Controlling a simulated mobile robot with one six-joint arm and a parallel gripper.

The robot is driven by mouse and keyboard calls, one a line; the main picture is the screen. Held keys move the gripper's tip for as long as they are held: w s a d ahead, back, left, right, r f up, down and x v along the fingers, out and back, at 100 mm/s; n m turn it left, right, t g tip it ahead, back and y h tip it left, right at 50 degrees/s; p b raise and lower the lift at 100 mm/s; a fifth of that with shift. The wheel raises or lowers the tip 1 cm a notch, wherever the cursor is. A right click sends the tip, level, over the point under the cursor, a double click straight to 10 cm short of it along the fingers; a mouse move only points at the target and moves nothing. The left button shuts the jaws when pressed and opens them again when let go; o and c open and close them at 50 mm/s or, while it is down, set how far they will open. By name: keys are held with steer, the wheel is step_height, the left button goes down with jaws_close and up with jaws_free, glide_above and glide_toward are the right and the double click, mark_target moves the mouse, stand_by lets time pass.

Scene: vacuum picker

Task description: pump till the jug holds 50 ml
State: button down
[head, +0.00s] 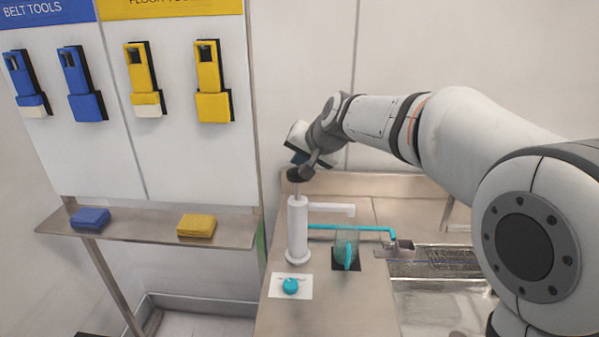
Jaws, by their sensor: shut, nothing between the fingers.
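The white pump (298,230) stands upright on the bench, with a thin rod rising to a dark knob (296,175) and a white spout pointing right. The clear jug (347,242), with a teal handle, stands on a dark square right of the pump, below the spout's end. Its liquid level and any markings are too small to read. My gripper (308,165) is shut and empty at the top of the pump, beside or on the knob; I cannot tell whether they touch.
A teal pipe runs behind the jug to a small grey box (399,249). A teal cap (290,286) lies on a white card in front of the pump. A sink (450,262) is at right. A shelf (150,228) with blue and yellow blocks is at left.

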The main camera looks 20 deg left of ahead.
mark_target(300, 178)
steer(key=shift+f+b, duration=0.45)
steer(key=shift+b, duration=0.05)
steer(key=shift+s+f+b, duration=0.1)
steer(key=shift+f+b, duration=1.8)
steer(key=shift+f, duration=0.3)
stand_by(1.7)
stand_by(0.4)
steer(key=shift+r+p, duration=1.9)
steer(key=shift+r, duration=0.75)
steer(key=shift+r+p, duration=1.85)
steer(key=shift+r, duration=0.7)
steer(key=shift+f, duration=0.1)
